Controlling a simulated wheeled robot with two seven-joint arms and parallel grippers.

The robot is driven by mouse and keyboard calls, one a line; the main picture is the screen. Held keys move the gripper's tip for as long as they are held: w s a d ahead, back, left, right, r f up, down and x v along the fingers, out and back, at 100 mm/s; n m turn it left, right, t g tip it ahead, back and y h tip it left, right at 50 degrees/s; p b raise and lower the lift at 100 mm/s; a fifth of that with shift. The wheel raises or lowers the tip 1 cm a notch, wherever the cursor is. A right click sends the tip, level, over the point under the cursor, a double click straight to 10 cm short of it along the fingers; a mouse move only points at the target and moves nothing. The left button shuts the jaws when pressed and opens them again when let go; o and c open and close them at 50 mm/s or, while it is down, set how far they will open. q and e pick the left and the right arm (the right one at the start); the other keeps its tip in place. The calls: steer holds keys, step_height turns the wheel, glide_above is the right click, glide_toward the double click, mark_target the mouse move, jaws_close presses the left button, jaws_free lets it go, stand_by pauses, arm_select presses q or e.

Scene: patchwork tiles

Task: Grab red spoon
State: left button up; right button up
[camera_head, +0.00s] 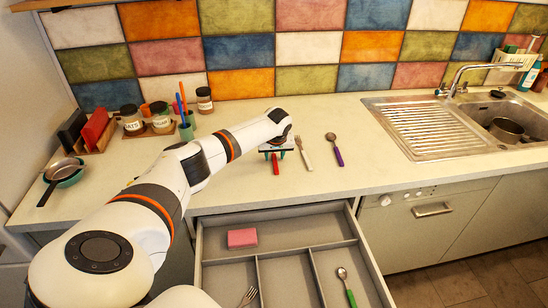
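A utensil with a red handle (275,164) lies on the light countertop, the leftmost of three utensils there. Its upper end is hidden under my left gripper, so I cannot see whether it is a spoon. My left gripper (275,153) points down just over it, with its fingertips apart on either side of the red handle. I cannot tell whether they touch it. My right gripper is not in view.
A white-handled fork (304,152) and a purple-handled spoon (335,150) lie to the right. Below, an open drawer (270,213) holds a pink sponge (242,238), a fork (247,297) and a green-handled spoon (346,287). A sink (515,108) is at right.

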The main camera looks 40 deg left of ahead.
arm_select(q)
steer(key=shift+f, duration=0.1)
steer(key=shift+c, duration=0.9)
jaws_close()
